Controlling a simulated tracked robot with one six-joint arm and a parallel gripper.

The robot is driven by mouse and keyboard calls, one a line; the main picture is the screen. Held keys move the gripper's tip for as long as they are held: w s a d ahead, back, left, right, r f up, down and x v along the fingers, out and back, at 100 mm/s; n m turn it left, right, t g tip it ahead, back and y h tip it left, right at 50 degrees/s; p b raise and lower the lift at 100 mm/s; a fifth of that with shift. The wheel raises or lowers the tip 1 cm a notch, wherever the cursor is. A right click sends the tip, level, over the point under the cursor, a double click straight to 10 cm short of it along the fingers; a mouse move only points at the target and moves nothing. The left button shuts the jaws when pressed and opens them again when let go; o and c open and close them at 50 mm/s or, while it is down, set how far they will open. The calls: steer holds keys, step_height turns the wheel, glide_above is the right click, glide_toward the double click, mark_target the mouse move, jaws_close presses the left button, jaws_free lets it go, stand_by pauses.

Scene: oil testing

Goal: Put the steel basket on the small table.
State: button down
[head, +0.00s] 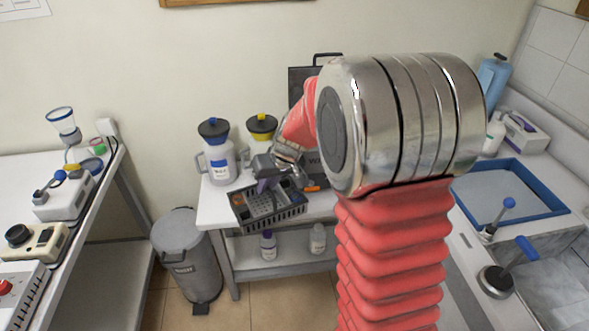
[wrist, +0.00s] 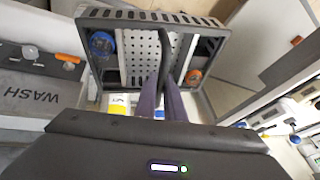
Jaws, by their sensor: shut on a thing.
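The steel basket (head: 283,220) is a dark, slotted-wall tray at the small table (head: 213,207) in the head view. Its perforated inside and blue and orange items show in the wrist view (wrist: 140,18). My gripper (head: 264,185) is above it, its purple fingers (wrist: 162,95) shut on the basket's dark middle handle. The basket is roughly level and overlaps the front part of the white tabletop. I cannot tell whether its underside touches the top.
A dark case (head: 312,165) is to the right. Bottles (head: 268,245) sit on the lower shelf. A grey bin (head: 187,260) stands left. Side counters flank the space.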

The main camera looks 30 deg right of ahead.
mark_target(244, 207)
steer(key=shift+n, duration=0.3)
steer(key=a, duration=0.2)
steer(key=a+f, duration=0.1)
steer(key=a, duration=0.1)
steer(key=s+a+f, duration=0.1)
steer(key=a, duration=0.1)
steer(key=shift+s+a+f, duration=0.1)
steer(key=shift+a+f, duration=0.1)
steer(key=shift+a, duration=0.15)
steer(key=shift+d, duration=0.1)
